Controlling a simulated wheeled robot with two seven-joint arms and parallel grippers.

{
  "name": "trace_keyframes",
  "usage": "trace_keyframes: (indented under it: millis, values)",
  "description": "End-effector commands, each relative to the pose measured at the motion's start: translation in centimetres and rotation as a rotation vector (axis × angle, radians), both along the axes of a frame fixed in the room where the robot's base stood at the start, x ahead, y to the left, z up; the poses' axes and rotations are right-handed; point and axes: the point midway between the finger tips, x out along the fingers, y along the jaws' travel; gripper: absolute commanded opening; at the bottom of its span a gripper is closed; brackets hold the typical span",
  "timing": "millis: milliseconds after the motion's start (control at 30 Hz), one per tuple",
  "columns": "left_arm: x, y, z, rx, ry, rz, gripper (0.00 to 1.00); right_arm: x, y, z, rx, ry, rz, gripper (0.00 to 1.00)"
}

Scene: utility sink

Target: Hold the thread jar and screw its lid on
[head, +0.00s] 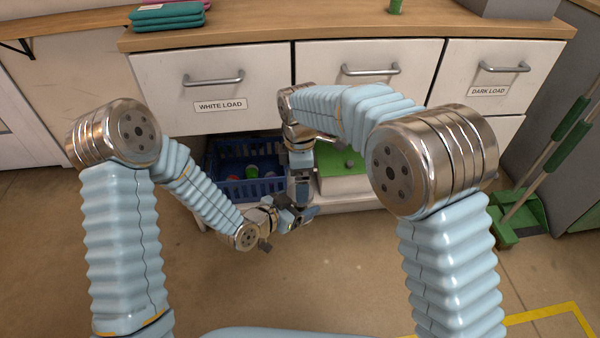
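My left gripper (297,217) reaches in from the left, low in front of the drawer unit, with its fingers pointing right. My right gripper (302,196) hangs down from above, its fingertips right at the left gripper's fingers. The two grippers overlap in the head view, so I cannot tell whether they touch. I cannot make out the thread jar or its lid. If either is between the fingers, the grippers hide it. The finger gaps are too small and covered to read.
A blue basket (228,190) with several small coloured items stands on the low shelf behind the grippers. A green-topped box (345,183) stands right of it. Drawers labelled white load (220,105) and dark load (489,91) are above. The floor in front is clear.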

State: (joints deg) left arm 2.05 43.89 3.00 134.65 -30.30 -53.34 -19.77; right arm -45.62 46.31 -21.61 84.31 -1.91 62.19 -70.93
Motion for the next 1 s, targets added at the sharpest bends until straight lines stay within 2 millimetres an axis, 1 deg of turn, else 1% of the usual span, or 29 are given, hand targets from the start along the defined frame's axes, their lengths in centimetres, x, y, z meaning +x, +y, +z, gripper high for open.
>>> trace_keyframes:
  millis: [167,300,400,500,600,733,900,1000]
  values:
    - [0.0,0.0,0.1,-0.001,-0.002,0.0,0.0,-0.4,0.1,0.2,0.005,0.035,0.273,0.95]
    - [0.0,0.0,0.1,-0.001,-0.002,0.0,0.0,-0.3,0.1,1.4,0.012,0.03,0.528,0.95]
    - [0.0,0.0,0.1,-0.001,-0.002,0.0,0.0,-0.1,0.0,2.4,0.013,0.013,0.664,0.95]
    - [0.0,0.0,0.1,-0.001,-0.002,0.0,0.0,0.2,-0.1,3.2,0.012,-0.002,0.749,0.95]
    - [0.0,0.0,0.1,-0.001,-0.002,0.0,0.0,0.3,-0.1,3.6,0.01,-0.01,0.787,0.95]
    - [0.0,0.0,0.1,-0.001,-0.002,0.0,0.0,0.3,-0.1,3.6,0.01,-0.012,0.794,0.95]
    - [0.0,0.0,0.1,-0.001,-0.002,0.0,0.0,0.2,-0.1,3.6,0.01,-0.011,0.792,0.95]
    - [0.0,0.0,0.1,-0.001,-0.002,0.0,0.0,0.2,-0.1,3.2,0.009,-0.009,0.792,0.95]
